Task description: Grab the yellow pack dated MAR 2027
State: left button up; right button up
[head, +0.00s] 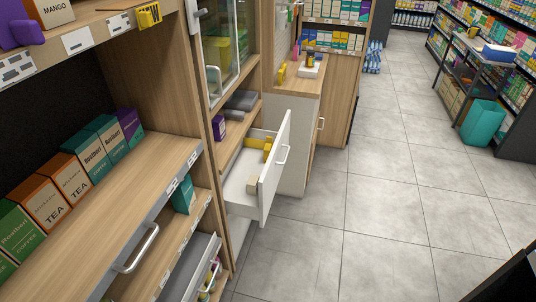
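No pack with a readable MAR 2027 date shows. A small yellow item with dark marks (149,15) sits at the edge of the upper shelf at the top left; its print is too small to read. Yellow items (258,143) lie in the back of the open white drawer (269,180), and a small beige block (253,184) is near its front. Another small yellow item (282,72) stands on the wooden counter further back.
Tea and coffee boxes (71,178) line the left shelf. A glass-door cabinet (222,45) stands above the drawer, which juts into the aisle. A cart (485,75) and a teal bin (482,122) stand at right. The grey tiled floor (385,200) between is clear.

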aim_at(267, 149)
jog(key=k+j+u, duration=0.15)
jog(key=k, duration=0.5)
jog(key=k+j+u, duration=0.2)
jog(key=k, duration=0.4)
jog(key=l+u, duration=0.1)
jog(key=u, duration=1.65)
jog(key=l+u, duration=0.25)
jog(key=u, duration=0.25)
jog(key=l+u, duration=0.25)
jog(key=u, duration=0.25)
jog(key=k+l, duration=0.1)
jog(key=l, duration=0.45)
jog(key=k+l, duration=0.15)
jog(key=l, duration=0.35)
jog(key=k+l, duration=0.1)
jog(key=l, duration=0.45)
jog(key=k+l, duration=0.15)
jog(key=l, duration=0.4)
jog(key=k+l, duration=0.1)
jog(key=l, duration=0.4)
jog(key=k+l, duration=0.1)
jog(key=l, duration=0.45)
jog(key=k+l, duration=0.15)
jog(key=l, duration=0.4)
jog(key=k+l, duration=0.1)
jog(key=l, duration=0.4)
